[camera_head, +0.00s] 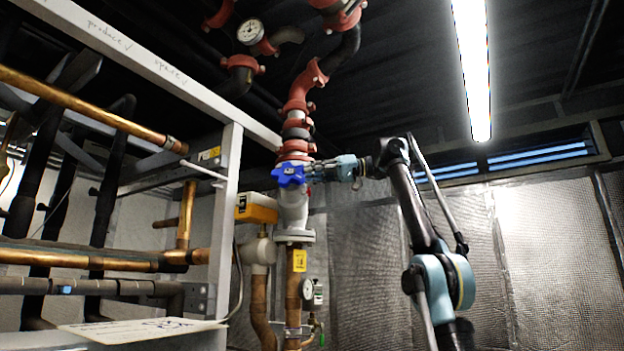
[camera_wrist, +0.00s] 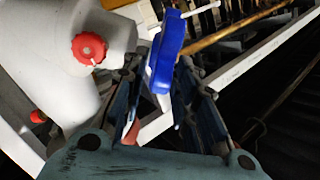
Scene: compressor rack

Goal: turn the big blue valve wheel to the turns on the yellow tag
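The blue valve wheel (camera_head: 287,175) is on the vertical pipe stack, at the upper middle of the head view. In the wrist view the blue wheel (camera_wrist: 168,50) shows nearly edge-on, just beyond and between the fingertips. My gripper (camera_head: 312,172) reaches it from the right in the head view. In the wrist view my gripper (camera_wrist: 163,80) has its fingers apart, with the wheel's rim at their tips; I cannot tell whether they touch it. A yellow tag (camera_head: 299,260) is on the pipe below the wheel; its writing is too small to read.
A yellow box (camera_head: 256,208) sits on the neighbouring valve just left of the pipe. A pale frame post (camera_head: 226,210) and copper pipes (camera_head: 95,262) fill the left. A gauge (camera_head: 307,288) is low by the pipe. The right side is open before a silvery wall.

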